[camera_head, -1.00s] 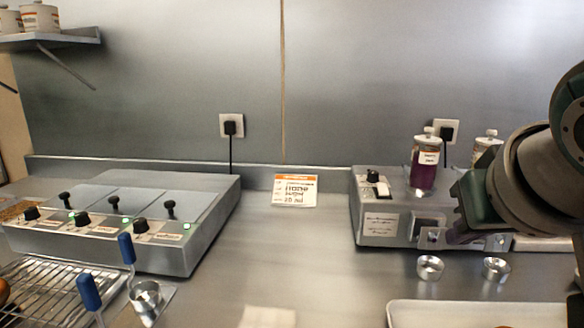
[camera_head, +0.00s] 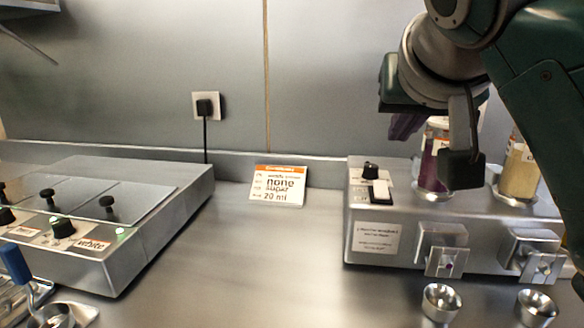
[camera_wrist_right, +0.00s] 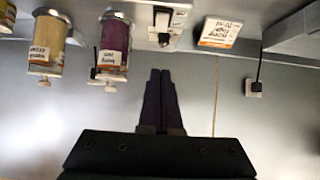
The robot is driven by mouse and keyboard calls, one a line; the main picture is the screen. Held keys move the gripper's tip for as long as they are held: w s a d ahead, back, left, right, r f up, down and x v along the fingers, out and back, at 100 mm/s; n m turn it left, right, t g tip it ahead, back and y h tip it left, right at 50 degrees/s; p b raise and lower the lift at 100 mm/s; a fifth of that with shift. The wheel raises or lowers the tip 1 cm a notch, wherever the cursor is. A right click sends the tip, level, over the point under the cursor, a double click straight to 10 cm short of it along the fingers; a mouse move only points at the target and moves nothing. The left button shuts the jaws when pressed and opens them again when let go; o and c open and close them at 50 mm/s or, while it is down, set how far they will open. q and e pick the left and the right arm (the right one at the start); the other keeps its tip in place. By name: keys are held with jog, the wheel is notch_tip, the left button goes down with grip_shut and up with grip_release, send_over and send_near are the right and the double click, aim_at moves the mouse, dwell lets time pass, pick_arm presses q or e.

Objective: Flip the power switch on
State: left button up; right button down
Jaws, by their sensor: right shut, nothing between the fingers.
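The power switch (camera_head: 380,190) is a white rocker in a dark frame on the sloped left end of the metal dispenser (camera_head: 395,215); a black knob (camera_head: 370,171) is behind it. In the right wrist view, upside down, the switch (camera_wrist_right: 162,20) is near the top edge, ahead of the fingers. My right gripper (camera_head: 402,127) is shut and empty, pointing down above the dispenser, up and slightly right of the switch in the head view. Its dark fingers (camera_wrist_right: 161,98) are together in the wrist view, apart from the switch. My left gripper is not in view.
A purple jar (camera_wrist_right: 115,38) and a yellow jar (camera_head: 519,170) stand on the dispenser close to the right gripper. Small metal cups (camera_head: 442,302) sit in front. An order card (camera_head: 277,186) leans at the back wall. A multi-lid warmer (camera_head: 130,200) is left; the counter between is clear.

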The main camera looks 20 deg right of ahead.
send_over(381, 188)
jog(key=s+a, duration=0.1)
jog(key=s, duration=0.1)
notch_tip(381, 188, down, 5)
jog(key=shift+w+f+b, duration=0.15)
jog(key=shift+b, duration=0.3)
jog(key=f, duration=0.2)
jog(key=w+f, duration=0.1)
jog(key=shift+d+f, duration=0.2)
jog(key=shift+d, duration=0.1)
jog(key=shift+w+f, duration=0.1)
jog(key=shift+f, duration=0.4)
jog(key=shift+r, duration=0.15)
jog(key=shift+w+d+f+g+p, duration=0.2)
jog(key=shift+f+g+p, duration=0.15)
jog(key=shift+p, duration=0.35)
